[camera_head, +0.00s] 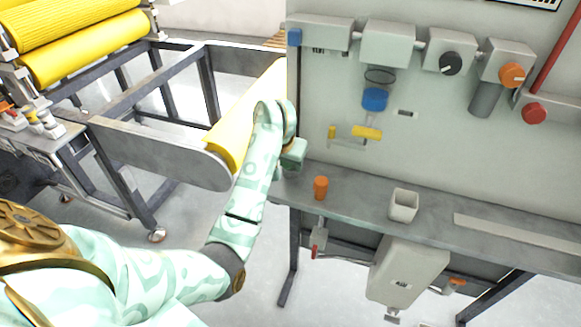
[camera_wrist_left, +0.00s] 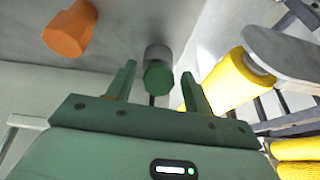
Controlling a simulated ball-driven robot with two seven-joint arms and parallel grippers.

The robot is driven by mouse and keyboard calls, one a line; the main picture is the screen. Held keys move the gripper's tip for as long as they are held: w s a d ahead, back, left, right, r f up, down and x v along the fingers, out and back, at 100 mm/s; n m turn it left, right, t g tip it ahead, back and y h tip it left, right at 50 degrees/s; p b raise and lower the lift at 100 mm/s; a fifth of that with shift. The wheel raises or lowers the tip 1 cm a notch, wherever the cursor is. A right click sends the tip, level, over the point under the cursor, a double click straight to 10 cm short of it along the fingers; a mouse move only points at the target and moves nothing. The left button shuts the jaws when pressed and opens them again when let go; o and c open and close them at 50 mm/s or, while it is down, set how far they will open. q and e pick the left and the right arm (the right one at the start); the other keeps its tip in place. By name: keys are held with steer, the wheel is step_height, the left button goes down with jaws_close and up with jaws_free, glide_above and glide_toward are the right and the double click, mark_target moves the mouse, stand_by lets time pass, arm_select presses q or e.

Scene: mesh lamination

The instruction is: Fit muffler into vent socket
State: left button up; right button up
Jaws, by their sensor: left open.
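My left gripper (camera_head: 293,157) is above the left end of the grey shelf, its arm coming in from the left. In the left wrist view its two green fingers (camera_wrist_left: 158,82) are apart. A short grey cylinder with a dark green end (camera_wrist_left: 159,70) shows between them, with gaps on both sides. An orange piece (camera_head: 320,187) stands on the shelf just right of the gripper, and in the left wrist view (camera_wrist_left: 70,28) it lies outside the fingers. I cannot tell which piece is the muffler, or identify the vent socket for certain. My right gripper is not in view.
The upright panel (camera_head: 440,140) carries grey units, a black knob (camera_head: 451,63), an orange knob (camera_head: 512,75) and a red knob (camera_head: 534,113). A pale open cup (camera_head: 403,205) stands on the shelf. A yellow roller (camera_head: 240,125) and frame are left of the gripper.

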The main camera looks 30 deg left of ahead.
arm_select(q)
steer(key=shift+w+f, duration=0.2)
steer(key=shift+f, duration=0.25)
jaws_close()
steer(key=shift+r, duration=0.15)
